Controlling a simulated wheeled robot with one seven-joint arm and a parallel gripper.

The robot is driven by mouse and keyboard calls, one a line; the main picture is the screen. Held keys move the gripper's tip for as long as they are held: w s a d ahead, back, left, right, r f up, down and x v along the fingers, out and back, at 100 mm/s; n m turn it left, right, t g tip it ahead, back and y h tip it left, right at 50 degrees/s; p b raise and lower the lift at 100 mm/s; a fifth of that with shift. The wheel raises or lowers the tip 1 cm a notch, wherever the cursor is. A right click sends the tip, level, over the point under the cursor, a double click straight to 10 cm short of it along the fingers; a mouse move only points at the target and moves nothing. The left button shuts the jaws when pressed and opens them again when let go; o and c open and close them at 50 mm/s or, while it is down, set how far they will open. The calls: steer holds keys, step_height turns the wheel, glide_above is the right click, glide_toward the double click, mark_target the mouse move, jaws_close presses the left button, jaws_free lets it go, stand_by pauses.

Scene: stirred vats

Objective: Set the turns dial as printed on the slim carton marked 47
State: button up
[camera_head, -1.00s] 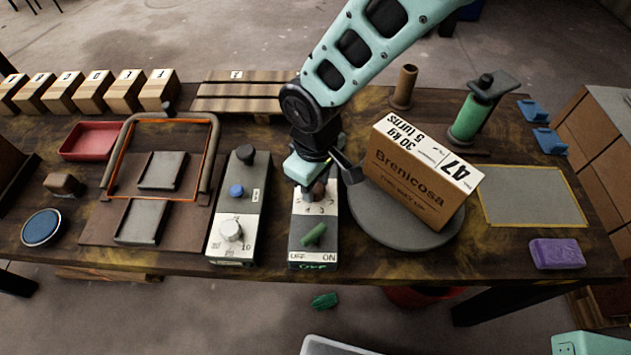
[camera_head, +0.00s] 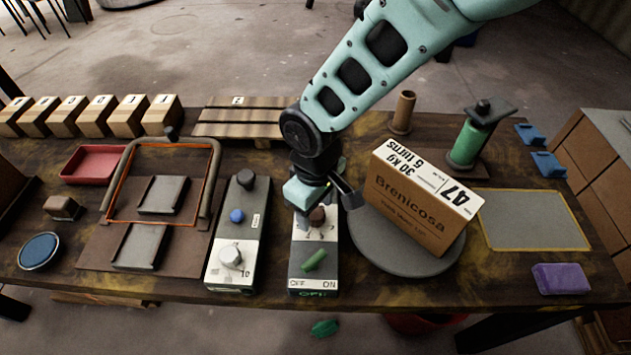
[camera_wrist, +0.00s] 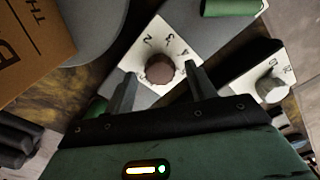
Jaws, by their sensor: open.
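The turns dial is a brown round knob (camera_wrist: 160,68) on a white numbered face (camera_wrist: 152,42), on a grey box with a green OFF/ON switch (camera_head: 315,260). In the wrist view, my gripper (camera_wrist: 162,75) is open, with one finger on each side of the knob. Contact cannot be told. The head view mostly hides the dial (camera_head: 317,215) behind my gripper.
Just left stands another control box with a white knob (camera_head: 231,257) and a blue button (camera_head: 237,216). The round grey plate (camera_head: 385,255) is close on the right. An orange-edged frame (camera_head: 155,147), a red tray (camera_head: 93,164) and a green cylinder (camera_head: 466,143) stand farther off.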

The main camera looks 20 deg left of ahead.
mark_target(317, 213)
step_height(317, 213, up, 17)
stand_by(0.4)
steer(key=shift+d, duration=0.1)
steer(key=s+d+r+m, duration=0.1)
steer(key=s+d+m, duration=0.2)
steer(key=d, duration=0.9)
steer(key=s+d+r+m+p, duration=0.1)
steer(key=s+d+m, duration=0.2)
steer(key=s+d, duration=0.5)
steer(key=d, duration=0.4)
steer(key=shift+s+y, duration=0.15)
steer(key=shift+y, duration=0.15)
steer(key=shift+d+r, duration=0.1)
